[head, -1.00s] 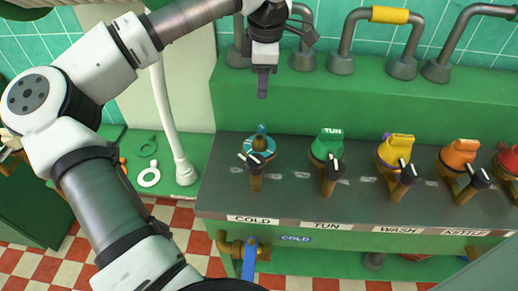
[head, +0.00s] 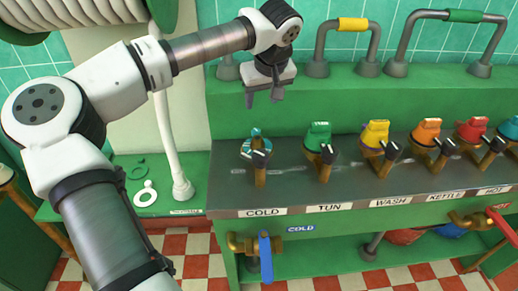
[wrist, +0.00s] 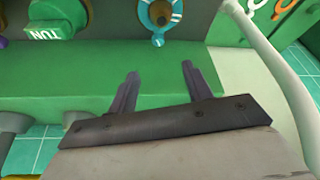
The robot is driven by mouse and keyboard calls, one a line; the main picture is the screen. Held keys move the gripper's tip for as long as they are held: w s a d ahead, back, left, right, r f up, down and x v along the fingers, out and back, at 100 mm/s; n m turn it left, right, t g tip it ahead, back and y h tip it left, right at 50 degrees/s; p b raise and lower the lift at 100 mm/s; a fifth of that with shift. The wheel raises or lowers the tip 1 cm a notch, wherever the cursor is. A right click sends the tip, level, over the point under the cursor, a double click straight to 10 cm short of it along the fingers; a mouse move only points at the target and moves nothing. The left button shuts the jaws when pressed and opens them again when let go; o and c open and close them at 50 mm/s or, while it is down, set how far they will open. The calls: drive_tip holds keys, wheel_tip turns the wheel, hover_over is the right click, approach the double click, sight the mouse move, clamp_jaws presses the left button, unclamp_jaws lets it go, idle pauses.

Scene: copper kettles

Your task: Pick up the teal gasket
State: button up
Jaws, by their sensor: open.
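A teal ring (head: 246,148), which looks like the teal gasket, sits around the brown-gold top of the COLD valve at the left end of the grey panel. In the wrist view the teal ring (wrist: 160,14) shows at the top edge, partly cut off, around a brown knob. The valve's black-tipped lever hides part of it in the head view. My gripper (head: 263,97) is above and behind this valve, in front of the green ledge. Its two fingers (wrist: 160,70) are apart with nothing between them.
Green, yellow, orange and red valve tops stand in a row to the right, the nearest being TUN (head: 318,134). Grey pipes (head: 368,68) rise from the ledge behind. A white pipe (head: 170,140) stands left, beside a white ring (head: 145,198) and a green ring (head: 137,172).

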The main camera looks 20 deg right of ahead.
sight(256, 130)
drive_tip(key=x, duration=0.4)
drive_tip(key=p+x, duration=0.1)
drive_tip(key=x, duration=0.4)
drive_tip(key=p+x, duration=0.1)
drive_tip(key=x, duration=0.4)
drive_tip(key=shift+w+d+r, duration=0.1)
drive_tip(key=shift+d, duration=0.2)
drive_tip(key=c, duration=1)
drive_tip(key=shift+r, duration=0.1)
wheel_tip(256, 130, up, 20)
drive_tip(key=shift+f+b, duration=0.1)
drive_tip(key=shift+b, duration=0.45)
